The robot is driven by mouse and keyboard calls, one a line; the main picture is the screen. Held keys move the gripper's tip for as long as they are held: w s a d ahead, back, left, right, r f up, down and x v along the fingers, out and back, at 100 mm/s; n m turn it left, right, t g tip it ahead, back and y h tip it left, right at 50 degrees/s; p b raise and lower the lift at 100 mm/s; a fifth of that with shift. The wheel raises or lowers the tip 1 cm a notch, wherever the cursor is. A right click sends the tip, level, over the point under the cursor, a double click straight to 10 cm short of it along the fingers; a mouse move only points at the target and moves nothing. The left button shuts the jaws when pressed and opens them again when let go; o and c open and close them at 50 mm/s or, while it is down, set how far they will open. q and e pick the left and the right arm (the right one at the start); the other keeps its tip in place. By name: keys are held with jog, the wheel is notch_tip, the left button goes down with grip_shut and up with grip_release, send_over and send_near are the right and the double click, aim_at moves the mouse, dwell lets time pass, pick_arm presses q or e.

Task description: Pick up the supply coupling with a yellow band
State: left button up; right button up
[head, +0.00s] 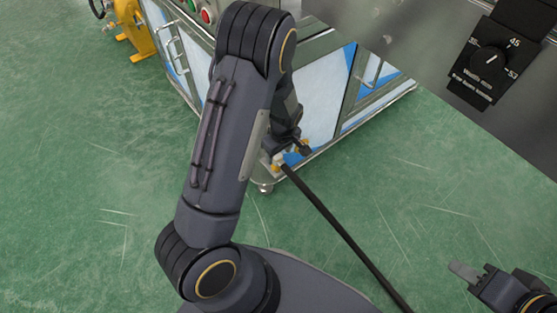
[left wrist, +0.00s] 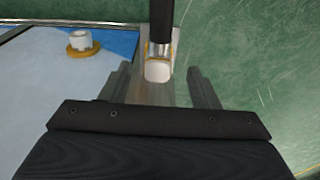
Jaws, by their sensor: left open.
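A supply coupling (left wrist: 158,70) shows in the left wrist view as a pale block with a thin yellow band at the end of a black hose. It sits at a metal bracket (left wrist: 148,95). My left gripper (left wrist: 160,76) is open, with one finger on each side of the coupling and visible gaps. In the head view my left gripper (head: 290,148) is at the cabinet's lower corner by the black hose (head: 335,222), and the wrist partly hides the coupling. My right gripper (head: 466,271) is at the lower right; its jaw opening is unclear.
A white fitting with a yellow base (left wrist: 82,42) stands on the cabinet panel, left of the coupling. The metal-framed cabinet (head: 320,95) fills the upper middle. A grey panel with a dial (head: 490,60) is upper right. Green floor (head: 90,200) is open at left.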

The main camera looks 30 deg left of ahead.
aim_at(277, 156)
pick_arm(q)
jog(key=f, duration=0.1)
jog(key=f+b, duration=0.1)
jog(key=f, duration=0.1)
jog(key=a+f+b, duration=0.1)
jog(key=shift+w+a+f, duration=0.1)
jog(key=shift+w+f, duration=0.05)
jog(key=shift+w, duration=0.25)
grip_shut()
